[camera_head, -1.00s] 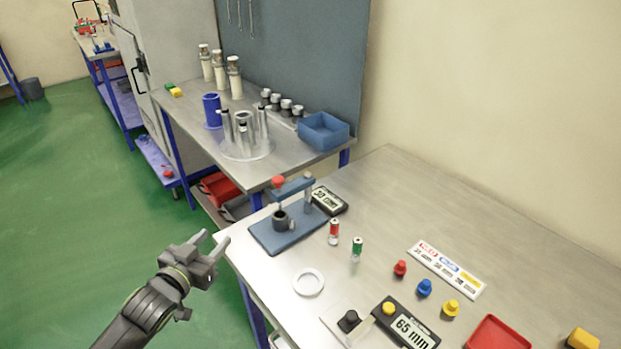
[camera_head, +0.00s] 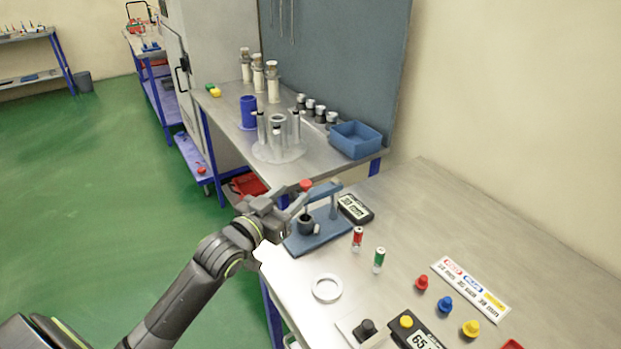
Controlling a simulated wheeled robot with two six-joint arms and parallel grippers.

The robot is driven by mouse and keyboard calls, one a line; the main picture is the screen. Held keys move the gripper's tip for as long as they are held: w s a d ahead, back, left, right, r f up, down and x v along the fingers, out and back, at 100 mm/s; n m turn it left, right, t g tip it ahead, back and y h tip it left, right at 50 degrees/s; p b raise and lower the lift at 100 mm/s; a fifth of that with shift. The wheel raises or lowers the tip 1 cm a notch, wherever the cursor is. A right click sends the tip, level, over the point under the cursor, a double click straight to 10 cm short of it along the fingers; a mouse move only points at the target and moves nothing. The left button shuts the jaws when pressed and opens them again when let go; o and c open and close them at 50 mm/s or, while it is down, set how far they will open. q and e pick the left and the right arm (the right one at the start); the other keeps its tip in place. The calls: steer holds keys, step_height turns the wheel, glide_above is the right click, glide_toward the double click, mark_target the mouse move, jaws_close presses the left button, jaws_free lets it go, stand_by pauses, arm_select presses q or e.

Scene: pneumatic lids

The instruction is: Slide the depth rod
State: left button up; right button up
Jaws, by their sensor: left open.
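A blue-grey gauge stand (camera_head: 331,230) is on the near table, with a dark cup (camera_head: 305,225) on its base. A red knob (camera_head: 306,185) tops the stand's arm; it appears to cap the depth rod, whose shaft is mostly hidden. A display reading 30 mm (camera_head: 355,208) lies behind the stand. My left gripper (camera_head: 299,196) is open, its fingers pointing right, just left of the red knob and overlapping the stand in the picture. I cannot tell whether it touches anything. My right gripper is out of view.
A red cylinder (camera_head: 358,239) and a green cylinder (camera_head: 379,260) stand right of the gauge. A white ring (camera_head: 326,288), a black knob (camera_head: 367,328) and a 65 mm display (camera_head: 418,332) lie nearer. Coloured pegs and a label card (camera_head: 470,290) are at right.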

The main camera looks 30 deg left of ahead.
mark_target(310, 191)
arm_select(q)
steer(key=w, duration=0.5)
steer(key=w+d, duration=0.1)
steer(key=w, duration=0.2)
steer(key=shift+w+d+p, duration=0.1)
steer(key=shift+w+p, duration=0.1)
steer(key=shift+p, duration=0.15)
steer(key=shift+c, duration=0.2)
jaws_close()
